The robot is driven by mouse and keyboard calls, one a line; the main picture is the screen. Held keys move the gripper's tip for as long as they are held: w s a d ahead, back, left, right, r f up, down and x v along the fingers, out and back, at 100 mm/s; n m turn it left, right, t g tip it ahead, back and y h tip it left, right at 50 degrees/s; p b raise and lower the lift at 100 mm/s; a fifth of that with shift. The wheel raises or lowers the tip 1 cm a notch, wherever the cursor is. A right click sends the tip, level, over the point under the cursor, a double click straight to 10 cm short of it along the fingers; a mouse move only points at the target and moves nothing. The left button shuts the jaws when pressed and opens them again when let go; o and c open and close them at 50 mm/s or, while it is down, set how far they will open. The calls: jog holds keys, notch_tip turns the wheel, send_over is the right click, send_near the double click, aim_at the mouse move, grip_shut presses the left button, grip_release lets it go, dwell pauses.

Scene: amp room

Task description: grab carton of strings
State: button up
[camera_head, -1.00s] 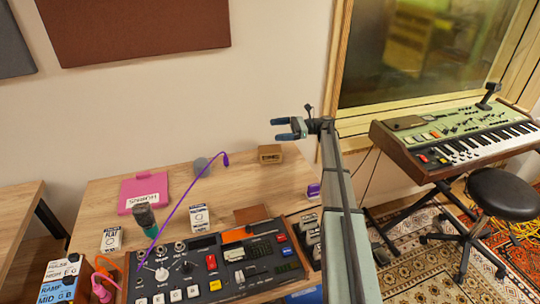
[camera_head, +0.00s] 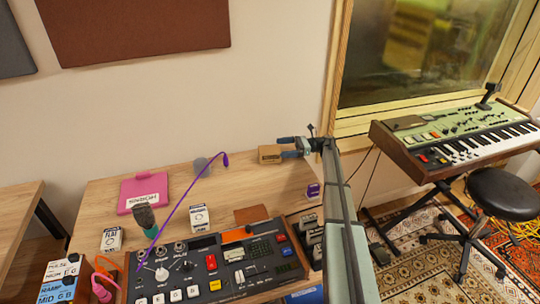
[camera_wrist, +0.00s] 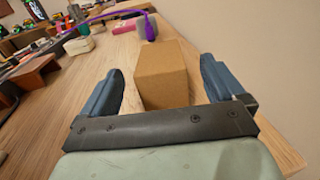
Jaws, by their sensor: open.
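The carton of strings looks like a small brown cardboard box (camera_head: 268,153) near the back right of the wooden desk, close to the wall. In the wrist view the carton (camera_wrist: 163,72) stands between my two blue fingers, with a visible gap on each side. My gripper (camera_head: 286,147) is at the carton's right side in the head view, its jaws open. In the head view the fingers overlap the carton's right end. Any writing on the carton cannot be read.
A grey round object (camera_head: 201,165) with a purple cable (camera_head: 182,205) stands left of the carton. A pink folder (camera_head: 143,192) and a mixer-like console (camera_head: 215,262) lie on the desk. The wall is close behind, and the desk's right edge is near.

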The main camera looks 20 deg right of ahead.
aim_at(270, 148)
jog(key=shift+w+a+f, duration=0.1)
jog(key=shift+w+a, duration=0.05)
jog(key=shift+a, duration=0.95)
jog(key=shift+w+a+f, duration=0.1)
jog(key=shift+w+a, duration=0.1)
jog(key=shift+a, duration=0.9)
jog(key=shift+w+a+f, duration=0.1)
jog(key=shift+w+a, duration=0.05)
jog(key=shift+a, duration=0.95)
jog(key=c, duration=1.5)
